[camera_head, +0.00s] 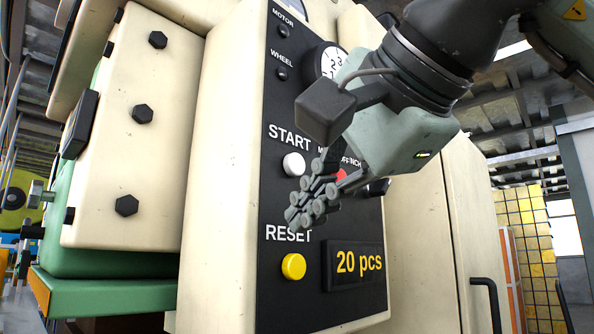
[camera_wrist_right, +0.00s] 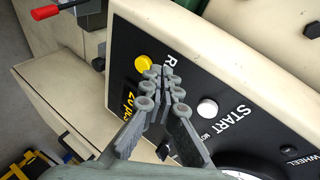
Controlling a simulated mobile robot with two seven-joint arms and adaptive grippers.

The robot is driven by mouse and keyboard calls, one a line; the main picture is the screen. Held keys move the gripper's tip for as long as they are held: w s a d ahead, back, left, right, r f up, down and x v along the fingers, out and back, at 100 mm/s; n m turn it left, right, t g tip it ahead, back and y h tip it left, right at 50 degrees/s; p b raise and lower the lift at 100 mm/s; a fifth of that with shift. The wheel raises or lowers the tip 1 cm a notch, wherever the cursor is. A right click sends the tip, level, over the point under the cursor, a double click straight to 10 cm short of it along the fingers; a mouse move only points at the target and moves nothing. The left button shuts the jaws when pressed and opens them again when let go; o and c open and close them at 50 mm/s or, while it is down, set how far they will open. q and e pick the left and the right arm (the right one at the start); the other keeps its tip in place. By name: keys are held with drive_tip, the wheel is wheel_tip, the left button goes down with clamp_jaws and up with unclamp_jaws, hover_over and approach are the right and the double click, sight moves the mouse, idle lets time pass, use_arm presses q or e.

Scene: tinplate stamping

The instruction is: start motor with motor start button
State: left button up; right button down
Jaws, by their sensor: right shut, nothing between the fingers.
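The black control panel (camera_head: 272,205) fills the middle of the head view. The white round button (camera_head: 293,164) sits under the START label; it also shows in the right wrist view (camera_wrist_right: 207,107). My right gripper (camera_head: 302,208) is shut and empty. In the head view its fingertips appear between the white button and the yellow RESET button (camera_head: 293,266), overlapping neither. In the right wrist view the fingertips (camera_wrist_right: 162,76) appear close to the yellow button (camera_wrist_right: 143,62). I cannot tell how far they are from the panel. My left gripper is out of view.
A red button (camera_head: 340,175) is partly hidden behind my right gripper. The MOTOR lamp (camera_head: 283,31) and WHEEL lamp (camera_head: 282,74) look dark. The display (camera_head: 357,264) reads 20 pcs. A bolted cream housing (camera_head: 165,180) stands to the left. A dark handle (camera_head: 486,290) protrudes at lower right.

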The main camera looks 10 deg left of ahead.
sight(295, 165)
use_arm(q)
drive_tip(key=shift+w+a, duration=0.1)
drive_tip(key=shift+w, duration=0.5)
use_arm(e)
drive_tip(key=d+r+m+t+h, duration=0.1)
drive_tip(key=d+r+t+h, duration=0.3)
drive_tip(key=d+r, duration=0.3)
drive_tip(key=shift+s+d+r+m+t+h, duration=0.3)
drive_tip(key=shift+d+h, duration=0.2)
drive_tip(key=shift+h, duration=0.1)
drive_tip(key=shift+a, duration=0.1)
